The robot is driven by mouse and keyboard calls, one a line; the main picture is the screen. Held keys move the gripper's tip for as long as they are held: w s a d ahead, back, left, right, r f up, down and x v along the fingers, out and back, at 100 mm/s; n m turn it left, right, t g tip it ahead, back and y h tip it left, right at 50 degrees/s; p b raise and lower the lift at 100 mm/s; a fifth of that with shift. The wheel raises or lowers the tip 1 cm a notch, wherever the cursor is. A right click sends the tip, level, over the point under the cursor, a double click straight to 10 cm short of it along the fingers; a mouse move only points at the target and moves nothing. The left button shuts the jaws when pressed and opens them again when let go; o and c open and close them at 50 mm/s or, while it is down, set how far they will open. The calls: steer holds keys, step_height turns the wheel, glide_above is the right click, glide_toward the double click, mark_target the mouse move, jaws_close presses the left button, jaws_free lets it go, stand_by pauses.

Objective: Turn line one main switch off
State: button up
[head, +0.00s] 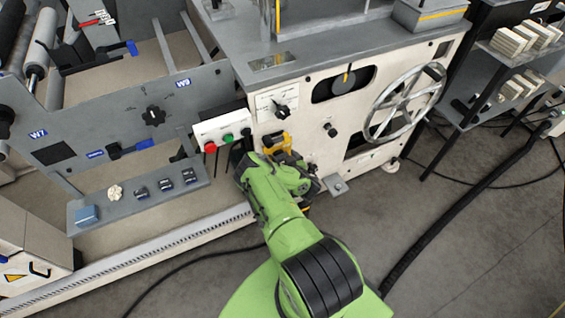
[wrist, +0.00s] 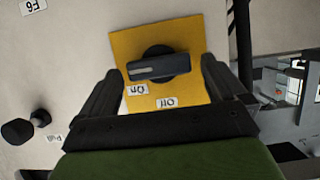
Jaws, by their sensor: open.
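The main switch is a black rotary handle (wrist: 158,67) on a yellow plate (wrist: 188,39), close in front of my gripper in the wrist view. The plate carries labels reading "On" (wrist: 137,88) and "Off" (wrist: 166,102), which appear upside down. The handle's bar lies nearly level in the picture, with its pale mark toward the left end, on the "On" label's side. In the head view the yellow plate (head: 277,141) is partly hidden by my green arm.
A white button box (head: 222,130) with red and green buttons sits left of the plate. A dial panel (head: 279,104) is above it, and a large handwheel (head: 404,103) is to the right. A black knob (wrist: 16,132) shows at lower left in the wrist view. The floor (head: 455,230) at right has a cable (head: 445,212).

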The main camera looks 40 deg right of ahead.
steer(key=shift+w, duration=0.15)
steer(key=c, duration=1.1)
steer(key=shift+o, duration=0.2)
